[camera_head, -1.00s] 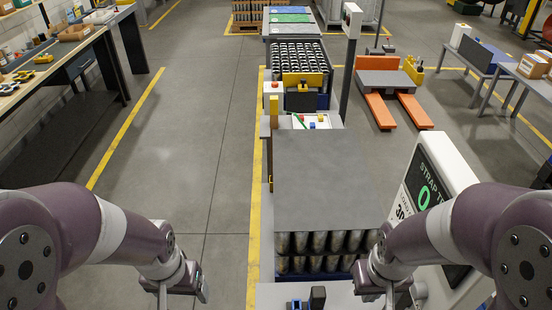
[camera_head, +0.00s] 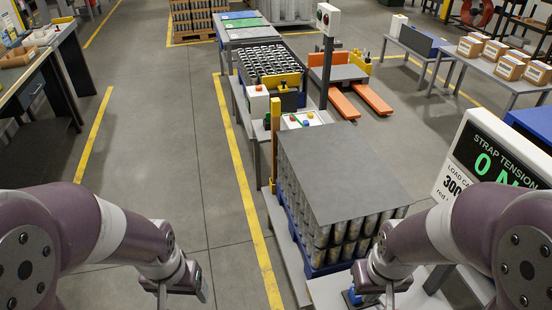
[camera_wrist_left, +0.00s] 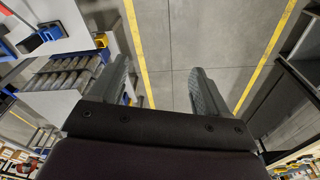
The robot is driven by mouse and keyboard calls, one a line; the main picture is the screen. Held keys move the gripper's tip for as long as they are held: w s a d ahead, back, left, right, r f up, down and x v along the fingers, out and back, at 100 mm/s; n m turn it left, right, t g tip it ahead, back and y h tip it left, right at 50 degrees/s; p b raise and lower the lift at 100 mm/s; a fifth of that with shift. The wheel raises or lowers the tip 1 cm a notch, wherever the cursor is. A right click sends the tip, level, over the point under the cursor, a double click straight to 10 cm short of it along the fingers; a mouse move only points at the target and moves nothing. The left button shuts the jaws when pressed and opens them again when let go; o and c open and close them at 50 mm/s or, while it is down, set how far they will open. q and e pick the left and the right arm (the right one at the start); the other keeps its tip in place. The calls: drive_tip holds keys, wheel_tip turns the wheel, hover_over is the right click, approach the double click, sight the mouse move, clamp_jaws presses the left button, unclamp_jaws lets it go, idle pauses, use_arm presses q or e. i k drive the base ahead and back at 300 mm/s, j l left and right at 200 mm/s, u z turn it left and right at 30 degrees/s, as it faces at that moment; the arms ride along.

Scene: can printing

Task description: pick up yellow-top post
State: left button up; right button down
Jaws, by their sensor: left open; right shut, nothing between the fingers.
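An upright post with a yellow upper part (camera_head: 275,118) stands at the left corner of the line, just beyond the pallet of cans. It is the only post of this kind I make out, and its foot is partly unclear. My left gripper (camera_head: 182,292) is at the bottom of the head view, left of the post and well apart from it. In the left wrist view the left gripper (camera_wrist_left: 162,92) is open, with only floor between its fingers. My right gripper (camera_head: 384,292) is low at the bottom right, shut and empty; its fingertips are cut off.
A pallet of cans under a grey sheet (camera_head: 335,168) stands ahead, right of centre. A strap tension screen (camera_head: 490,165) is at the right. A can tray (camera_head: 272,60) and an orange pallet truck (camera_head: 355,95) lie beyond. The floor at left is clear.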

sight(275, 102)
drive_tip(key=z, duration=0.85)
drive_tip(key=i+j+z, duration=0.4)
drive_tip(key=j+z, duration=0.15)
drive_tip(key=i+j+z, duration=0.25)
drive_tip(key=j, duration=0.25)
drive_tip(key=j+z, duration=0.55)
drive_tip(key=j, duration=0.3)
drive_tip(key=i+j, duration=0.1)
drive_tip(key=j, duration=0.85)
drive_tip(key=i+j+z, duration=0.1)
drive_tip(key=j, duration=0.85)
drive_tip(key=i+j, duration=0.1)
drive_tip(key=j, duration=0.8)
